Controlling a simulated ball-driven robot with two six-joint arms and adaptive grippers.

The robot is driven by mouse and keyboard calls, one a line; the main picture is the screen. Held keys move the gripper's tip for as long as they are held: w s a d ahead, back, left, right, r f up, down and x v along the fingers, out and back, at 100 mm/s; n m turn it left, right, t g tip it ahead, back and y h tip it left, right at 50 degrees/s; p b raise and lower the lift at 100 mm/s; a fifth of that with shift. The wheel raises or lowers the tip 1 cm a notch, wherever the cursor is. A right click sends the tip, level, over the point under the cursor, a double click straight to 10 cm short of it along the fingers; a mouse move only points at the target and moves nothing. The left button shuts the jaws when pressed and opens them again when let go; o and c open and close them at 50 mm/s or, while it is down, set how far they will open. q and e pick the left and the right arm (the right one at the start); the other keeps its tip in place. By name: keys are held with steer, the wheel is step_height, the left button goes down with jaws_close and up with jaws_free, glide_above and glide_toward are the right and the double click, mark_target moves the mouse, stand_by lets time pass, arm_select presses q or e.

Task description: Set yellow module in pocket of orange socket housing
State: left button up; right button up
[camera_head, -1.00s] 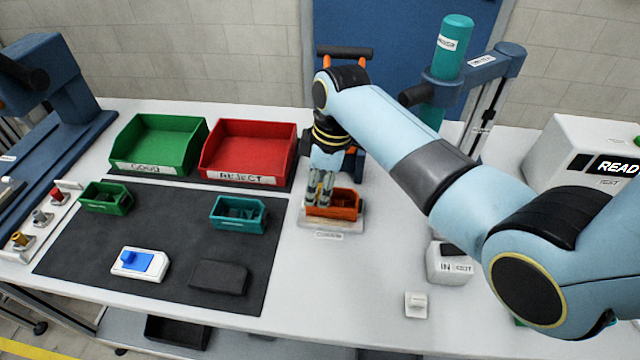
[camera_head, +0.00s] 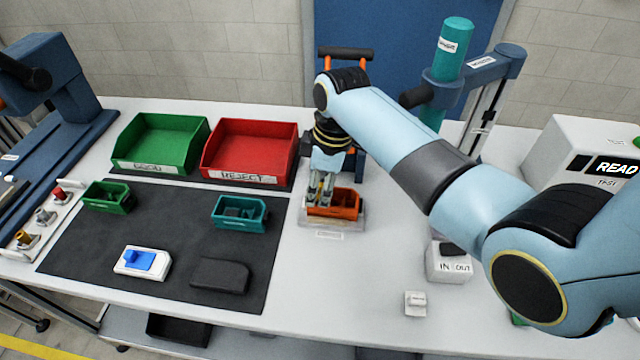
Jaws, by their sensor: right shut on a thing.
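The orange socket housing (camera_head: 346,205) sits on a light fixture plate (camera_head: 345,222) right of the dark mat. My right gripper (camera_head: 319,197) points down at the left side of the housing, its fingertips at or just over the housing's left part. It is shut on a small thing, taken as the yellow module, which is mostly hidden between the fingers. I cannot tell how deep the module sits relative to the pocket. My left gripper is not in view.
A green bin (camera_head: 160,142) and a red reject bin (camera_head: 250,150) stand behind the mat (camera_head: 190,225). A teal housing (camera_head: 239,212), a green housing (camera_head: 107,196), a white-and-blue part (camera_head: 142,262) and a dark block (camera_head: 219,275) lie on the mat.

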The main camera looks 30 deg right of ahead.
steer(key=shift+s+a+f, duration=0.1)
steer(key=shift+s+f, duration=0.4)
steer(key=shift+s, duration=0.05)
stand_by(0.4)
steer(key=o, duration=0.9)
steer(key=shift+o, duration=0.7)
steer(key=shift+w+f, duration=0.1)
steer(key=shift+w, duration=0.1)
steer(key=shift+d+r, duration=0.2)
steer(key=shift+r, duration=0.1)
steer(key=shift+w+r, duration=0.1)
steer(key=shift+r, duration=0.3)
steer(key=shift+w+r, duration=0.1)
steer(key=shift+r, duration=0.8)
steer(key=o, duration=0.6)
steer(key=shift+c, duration=0.2)
